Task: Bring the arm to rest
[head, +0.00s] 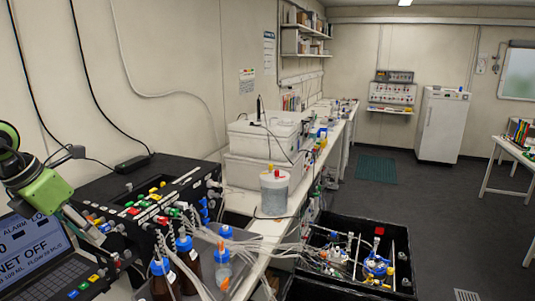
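My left arm comes in at the left edge, with a green and dark section. My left gripper (84,226) is small and partly lost against the black control unit (98,192) and the laptop-like screen (28,245) below it. I cannot make out its fingers or whether it holds anything. My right gripper is not in view.
Brown bottles with blue caps (187,262) and many tubes stand close to the right of the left gripper. A white bucket (274,192) and a white box (262,140) stand on the long bench. A black crate (345,285) holds shaker parts. Open floor (440,215) lies to the right.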

